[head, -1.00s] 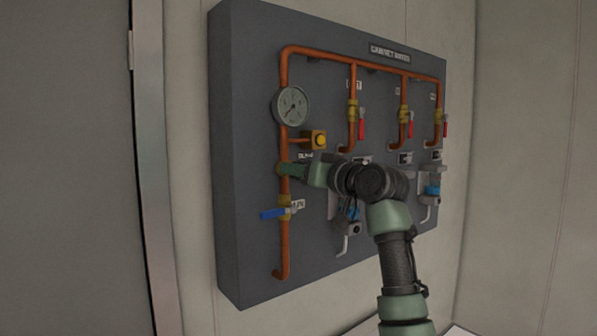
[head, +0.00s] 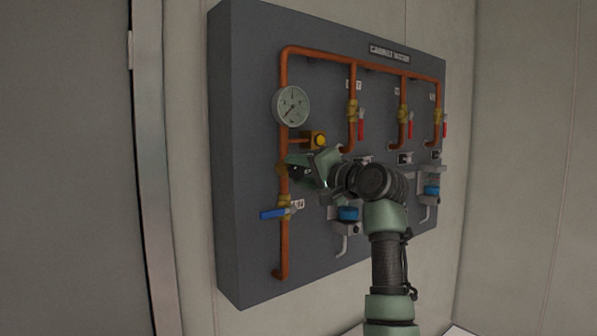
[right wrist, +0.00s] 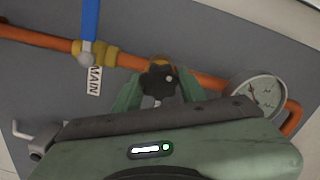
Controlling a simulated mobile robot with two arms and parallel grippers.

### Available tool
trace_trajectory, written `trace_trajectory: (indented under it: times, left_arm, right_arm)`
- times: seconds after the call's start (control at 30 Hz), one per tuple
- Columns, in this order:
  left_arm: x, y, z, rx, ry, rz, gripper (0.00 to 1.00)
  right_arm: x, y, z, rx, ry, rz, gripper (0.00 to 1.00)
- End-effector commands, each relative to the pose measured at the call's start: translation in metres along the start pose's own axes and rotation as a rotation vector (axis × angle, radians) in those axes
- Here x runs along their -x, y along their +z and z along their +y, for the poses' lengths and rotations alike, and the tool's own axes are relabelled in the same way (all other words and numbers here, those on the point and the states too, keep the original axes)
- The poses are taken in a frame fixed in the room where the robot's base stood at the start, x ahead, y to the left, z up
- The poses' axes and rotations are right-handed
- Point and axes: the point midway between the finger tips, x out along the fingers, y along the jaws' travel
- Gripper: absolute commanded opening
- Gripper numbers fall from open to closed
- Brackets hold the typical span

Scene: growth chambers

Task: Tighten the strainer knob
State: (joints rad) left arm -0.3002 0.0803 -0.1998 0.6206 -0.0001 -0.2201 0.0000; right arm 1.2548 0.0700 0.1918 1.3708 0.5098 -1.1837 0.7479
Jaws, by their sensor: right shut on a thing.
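The strainer knob (right wrist: 158,82) is black and lobed, in front of a brass fitting on the copper pipe. In the right wrist view it sits between the two green fingers of my right gripper (right wrist: 158,88), which is shut on it. In the head view my right gripper (head: 298,162) reaches the vertical pipe from the right, below the yellow knob, and the strainer knob is hidden by the fingers. Brass of the fitting (head: 281,169) shows at the pipe's left side. My left gripper is not in view.
The dark panel (head: 245,230) carries a pressure gauge (head: 291,106) above the gripper and a blue-handled main valve (head: 273,213) below it. A yellow knob (head: 319,140) sits close above my fingers. Red-handled valves (head: 361,129) are to the right.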

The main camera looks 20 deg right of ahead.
Motion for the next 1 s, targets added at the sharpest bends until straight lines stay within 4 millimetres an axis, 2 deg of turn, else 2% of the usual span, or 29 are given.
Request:
trace_trajectory:
  times: [0.6, 1.0]
  left_arm:
    - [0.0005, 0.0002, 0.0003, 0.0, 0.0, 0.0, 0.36]
    - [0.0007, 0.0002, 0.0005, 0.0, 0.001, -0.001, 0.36]
  right_arm:
    - [0.0003, 0.0, 0.0016, -0.576, -0.001, 0.001, 0.01]
    - [0.0002, 0.0006, 0.0026, -0.827, 0.0, 0.002, 0.01]
